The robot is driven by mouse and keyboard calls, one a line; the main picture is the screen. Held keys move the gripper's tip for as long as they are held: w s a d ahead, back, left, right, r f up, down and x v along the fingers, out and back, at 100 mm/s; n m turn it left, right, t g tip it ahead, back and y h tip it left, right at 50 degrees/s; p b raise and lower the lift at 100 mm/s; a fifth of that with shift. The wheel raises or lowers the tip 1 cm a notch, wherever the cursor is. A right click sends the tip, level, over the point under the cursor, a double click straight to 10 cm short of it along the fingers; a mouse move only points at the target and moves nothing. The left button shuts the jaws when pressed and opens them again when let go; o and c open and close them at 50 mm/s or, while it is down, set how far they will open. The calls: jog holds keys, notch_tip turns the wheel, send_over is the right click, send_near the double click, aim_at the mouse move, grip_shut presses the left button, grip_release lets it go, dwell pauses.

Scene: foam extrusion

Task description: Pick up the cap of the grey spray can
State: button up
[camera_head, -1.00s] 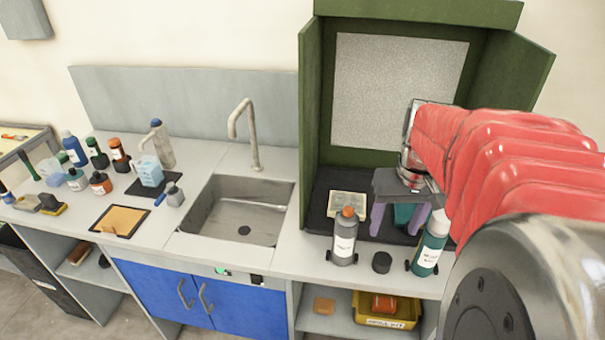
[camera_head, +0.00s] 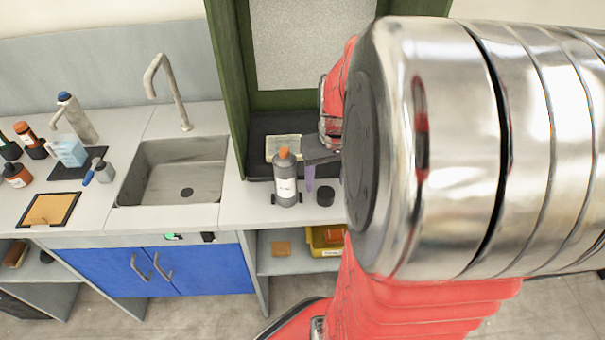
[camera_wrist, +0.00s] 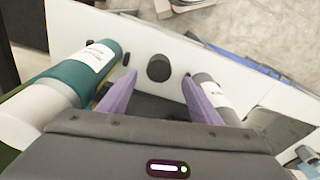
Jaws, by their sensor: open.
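The grey spray can (camera_head: 286,185) stands upright on the counter in front of the green booth, its orange nozzle bare. A small black cap (camera_head: 325,195) sits on the counter just right of it. In the wrist view the cap (camera_wrist: 159,67) lies ahead of and between the purple fingertips, apart from both. My gripper (camera_wrist: 159,82) is open and empty. The grey can (camera_wrist: 208,92) is beside the right finger in that view.
A teal spray can (camera_wrist: 82,68) is beside the left finger in the wrist view; my arm hides it in the head view. The green booth (camera_head: 228,85) rises behind. A sink (camera_head: 178,165) is to the left. The counter's front edge is close to the cap.

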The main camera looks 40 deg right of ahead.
aim_at(326, 192)
jog(key=shift+w+d+f, duration=0.15)
jog(key=shift+f, duration=2.45)
jog(key=shift+c, duration=0.5)
jog(key=c, duration=1.1)
jog(key=shift+r, duration=0.1)
notch_tip(326, 192, up, 10)
jog(key=shift+w, duration=0.1)
